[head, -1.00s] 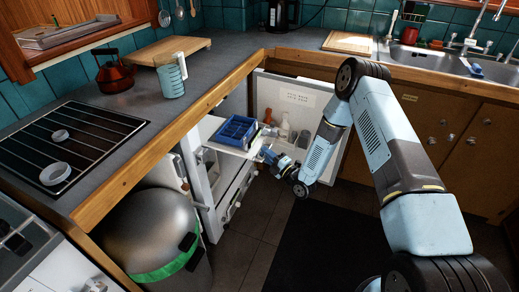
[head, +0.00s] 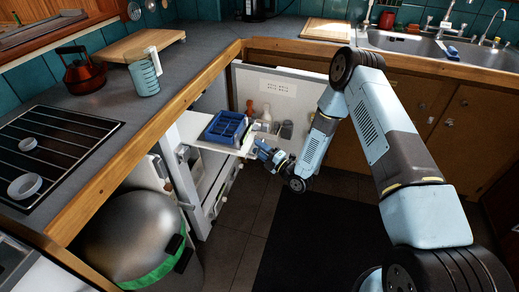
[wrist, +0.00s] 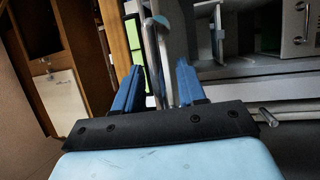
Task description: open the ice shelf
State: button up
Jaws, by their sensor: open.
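A white pulled-out shelf (head: 188,136) in the fridge under the counter bears a blue ice tray (head: 226,127). I take this as the ice shelf. My gripper (head: 259,151) is at its outer end, beside the open door. In the wrist view my two blue fingers (wrist: 157,76) are apart, with a pale metal bar-like handle (wrist: 154,50) between them. I cannot tell whether either finger touches it. White drawers (head: 212,187) with small handles sit below the shelf.
The open fridge door (head: 282,86) with bottles in it stands behind my gripper. A rounded metal bin (head: 135,238) with a green band is at the lower left. The wooden counter edge (head: 140,145) runs above the fridge. Dark floor with a black mat (head: 310,240) lies clear in front.

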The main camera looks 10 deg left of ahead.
jog(key=v, duration=1.3)
jog(key=shift+s+d+f, duration=0.15)
jog(key=shift+d+f, duration=0.1)
jog(key=shift+d, duration=0.1)
